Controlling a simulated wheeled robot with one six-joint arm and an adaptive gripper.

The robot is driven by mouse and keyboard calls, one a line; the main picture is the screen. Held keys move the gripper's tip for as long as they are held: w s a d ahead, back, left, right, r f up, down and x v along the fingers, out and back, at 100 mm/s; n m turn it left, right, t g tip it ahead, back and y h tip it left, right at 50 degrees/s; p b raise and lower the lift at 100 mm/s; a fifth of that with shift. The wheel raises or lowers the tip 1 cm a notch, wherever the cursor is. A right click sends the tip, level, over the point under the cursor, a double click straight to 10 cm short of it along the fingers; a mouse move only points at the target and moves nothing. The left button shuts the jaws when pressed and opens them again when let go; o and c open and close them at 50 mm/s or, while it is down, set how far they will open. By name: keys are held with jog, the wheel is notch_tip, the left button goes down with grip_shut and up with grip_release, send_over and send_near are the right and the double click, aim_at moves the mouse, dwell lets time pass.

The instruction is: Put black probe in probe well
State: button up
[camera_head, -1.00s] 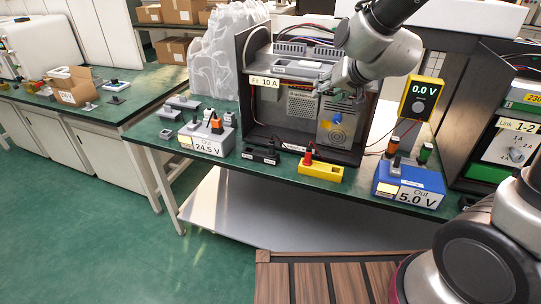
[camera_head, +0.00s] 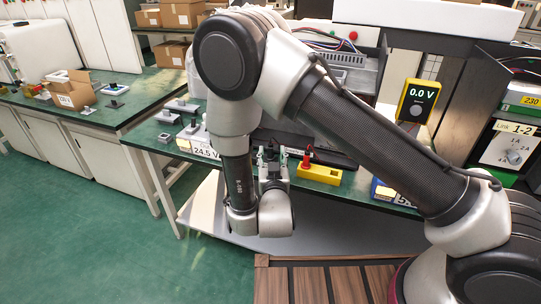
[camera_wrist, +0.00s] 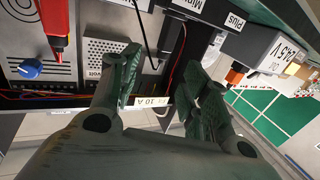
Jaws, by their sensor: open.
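My gripper (camera_head: 272,158) points away from the head camera, low over the front of the green bench; it also shows in the wrist view (camera_wrist: 170,78), with its two fingers apart. A dark upright shape (camera_wrist: 172,36), possibly the black probe, shows beyond the gap between the fingertips. I cannot tell if the fingers touch it. In the head view my arm and gripper hide most of that spot. A red probe (camera_head: 307,158) stands at a yellow block (camera_head: 320,175) just right of my gripper; the red probe also shows in the wrist view (camera_wrist: 56,32). I cannot identify the probe well for certain.
The grey 24.5 V box (camera_head: 204,149) is left of my gripper. The yellow meter (camera_head: 418,100) reads 0.0 V at right. The blue Out box (camera_head: 384,194) is partly behind my arm. An open equipment cabinet (camera_head: 345,78) stands behind.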

aim_at(270, 144)
jog(key=w, duration=0.7)
jog(key=shift+w+a, duration=0.25)
jog(key=shift+a, duration=0.05)
grip_shut()
